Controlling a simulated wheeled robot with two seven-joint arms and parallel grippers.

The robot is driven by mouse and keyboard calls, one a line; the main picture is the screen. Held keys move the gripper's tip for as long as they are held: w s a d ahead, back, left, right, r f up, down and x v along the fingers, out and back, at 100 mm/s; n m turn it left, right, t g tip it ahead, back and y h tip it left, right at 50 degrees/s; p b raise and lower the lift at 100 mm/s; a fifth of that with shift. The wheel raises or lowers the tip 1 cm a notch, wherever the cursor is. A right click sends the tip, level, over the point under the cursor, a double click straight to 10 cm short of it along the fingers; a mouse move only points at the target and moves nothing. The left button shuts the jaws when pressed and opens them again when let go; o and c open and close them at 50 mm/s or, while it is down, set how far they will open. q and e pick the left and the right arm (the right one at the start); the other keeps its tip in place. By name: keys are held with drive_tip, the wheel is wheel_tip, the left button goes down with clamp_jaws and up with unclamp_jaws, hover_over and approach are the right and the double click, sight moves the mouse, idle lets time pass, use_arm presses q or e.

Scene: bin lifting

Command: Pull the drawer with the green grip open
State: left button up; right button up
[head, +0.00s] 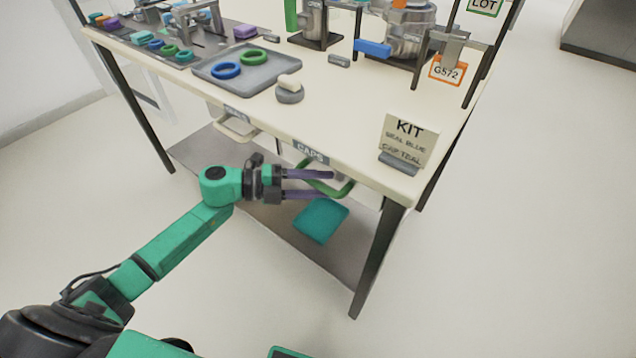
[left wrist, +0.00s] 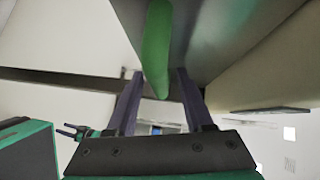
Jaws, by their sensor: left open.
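The green grip (head: 346,188) is a bar handle under the front edge of the table, below the label CAPS (head: 310,152). The drawer front behind it is mostly hidden under the tabletop. My left gripper (head: 331,184) is open at the green grip, its two purple-grey fingers overlapping it in the head view. In the left wrist view the green grip (left wrist: 157,48) lies in line with the gap between the fingers (left wrist: 158,85); contact cannot be told. A small dark claw (left wrist: 72,132), seemingly my right gripper, shows at the left of that view.
A second drawer with a pale grip (head: 236,130) is to the left. A teal item (head: 321,220) lies on the lower shelf (head: 262,226). A table leg (head: 378,262) stands to the right. The KIT sign (head: 408,140) and grey tray (head: 248,82) are on top. The floor in front is clear.

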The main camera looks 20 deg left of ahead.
use_arm(q)
clamp_jaws()
idle(1.4)
